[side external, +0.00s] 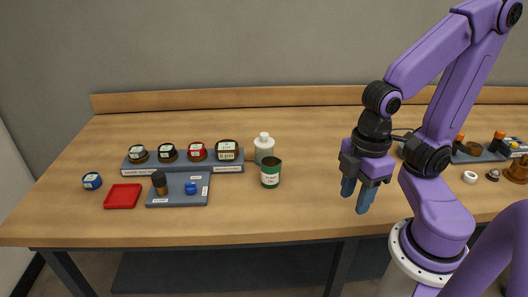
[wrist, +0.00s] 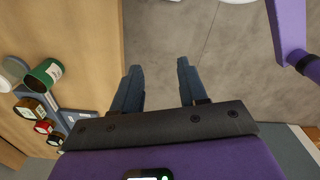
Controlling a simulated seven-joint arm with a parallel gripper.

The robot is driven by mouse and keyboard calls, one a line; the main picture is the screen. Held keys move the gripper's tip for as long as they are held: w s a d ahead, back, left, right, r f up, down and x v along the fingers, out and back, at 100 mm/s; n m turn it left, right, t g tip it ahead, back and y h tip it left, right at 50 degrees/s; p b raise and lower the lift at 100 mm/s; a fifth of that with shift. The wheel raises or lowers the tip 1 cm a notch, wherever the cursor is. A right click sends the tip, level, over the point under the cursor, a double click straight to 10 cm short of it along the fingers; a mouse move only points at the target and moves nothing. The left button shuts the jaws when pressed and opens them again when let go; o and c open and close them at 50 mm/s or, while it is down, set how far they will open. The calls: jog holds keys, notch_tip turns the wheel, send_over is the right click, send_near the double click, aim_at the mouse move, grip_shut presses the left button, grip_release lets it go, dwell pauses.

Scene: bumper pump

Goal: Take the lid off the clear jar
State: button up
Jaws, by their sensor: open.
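Several lidded jars stand in a row on a grey rack (side external: 185,166) at the left of the table. They include a dark-lidded jar (side external: 138,153) at the left end, a black-lidded jar (side external: 168,152), a red-lidded jar (side external: 197,151) and a larger dark-lidded jar (side external: 227,150) at the right end. I cannot tell which one is the clear jar; all their lids look on. My gripper (side external: 357,194) is open and empty, pointing down near the table's front edge, well right of the jars. In the wrist view its fingers (wrist: 158,68) are apart over grey floor.
In front lie a grey tray (side external: 178,198) with a small dark bottle and blue item, a red tray (side external: 122,196) and a blue round container (side external: 92,181). The table's middle is clear.

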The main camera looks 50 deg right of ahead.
dwell(0.4)
jog(key=o, duration=1.1)
jog(key=w+a+r, duration=0.3)
jog(key=w, duration=0.8)
notch_tip(320, 180, up, 3)
jog(key=n, duration=0.4)
send_over(264, 134)
jog(key=f, duration=1)
jog(key=shift+s+a+f, duration=0.15)
jog(key=shift+s, duration=0.05)
jog(key=shift+w+f, duration=0.2)
jog(key=shift+f, duration=3.1)
